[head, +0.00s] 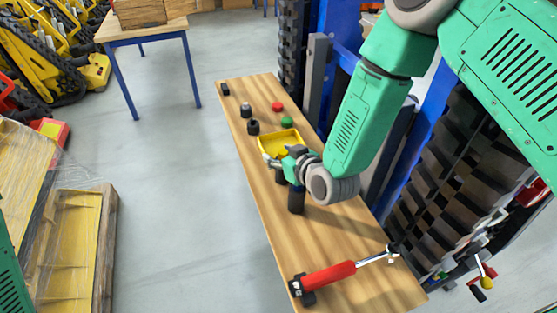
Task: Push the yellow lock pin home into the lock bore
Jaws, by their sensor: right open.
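My right gripper (279,163) is above the wooden bench, at the near edge of a yellow tray (294,138). It is small and partly hidden by its own wrist, and I see nothing clearly between its fingers. I cannot make out the yellow lock pin or the lock bore for certain. A small yellow piece (490,270) hangs beside a red one low on the machine at the right, but I cannot tell what it is. My left gripper is out of view.
The bench (335,235) carries a red-handled tool (328,276), a dark cylinder (297,198) near my wrist, a red cap (277,106), a green cap (287,121) and several dark parts. Tracked machinery with blue posts stands close on the right. Open floor (190,190) lies left of the bench.

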